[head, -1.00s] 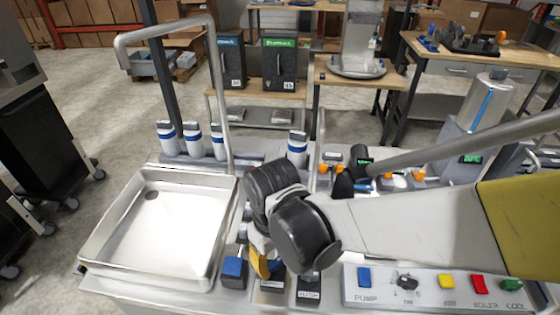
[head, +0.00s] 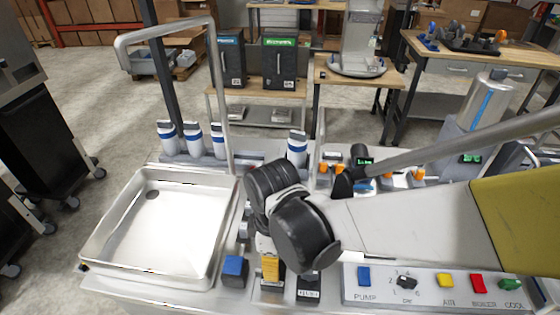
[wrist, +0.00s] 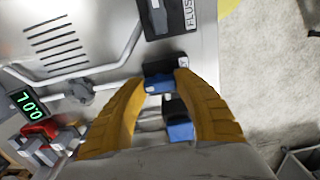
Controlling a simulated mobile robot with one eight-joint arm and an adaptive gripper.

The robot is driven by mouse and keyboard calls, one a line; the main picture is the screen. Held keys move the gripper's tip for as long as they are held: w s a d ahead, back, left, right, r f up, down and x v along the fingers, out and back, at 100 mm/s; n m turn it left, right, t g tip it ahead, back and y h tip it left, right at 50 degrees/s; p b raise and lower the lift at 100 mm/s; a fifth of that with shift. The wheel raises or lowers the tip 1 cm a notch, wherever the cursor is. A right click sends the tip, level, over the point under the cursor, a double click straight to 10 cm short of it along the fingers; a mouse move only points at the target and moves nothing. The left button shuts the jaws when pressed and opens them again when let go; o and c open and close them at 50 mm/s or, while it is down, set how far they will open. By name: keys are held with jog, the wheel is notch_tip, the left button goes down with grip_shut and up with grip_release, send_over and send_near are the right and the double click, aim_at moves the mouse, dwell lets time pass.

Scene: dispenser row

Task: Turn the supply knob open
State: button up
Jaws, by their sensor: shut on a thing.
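My gripper (head: 270,282) reaches down at the front of the white counter, between a blue knob (head: 235,268) on the left and a dark box marked FLUSH (head: 308,288) on the right. In the wrist view its two yellow fingers (wrist: 163,76) are shut on a small blue and dark part, which I take to be the supply knob (wrist: 159,86). The fingers stand on either side of it and hide some of it; its label and turn angle cannot be read. The other blue knob (wrist: 180,131) lies nearer the palm, apart from the fingertips.
A steel sink (head: 155,230) with a tall pipe is at left. A button panel (head: 430,298) is at front right. Several white bottles (head: 297,148) stand behind. A green digital display (wrist: 27,101) shows in the wrist view.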

jog(key=shift+n, duration=0.3)
jog(key=o, duration=1.1)
jog(key=shift+o, duration=0.2)
notch_tip(320, 180, up, 12)
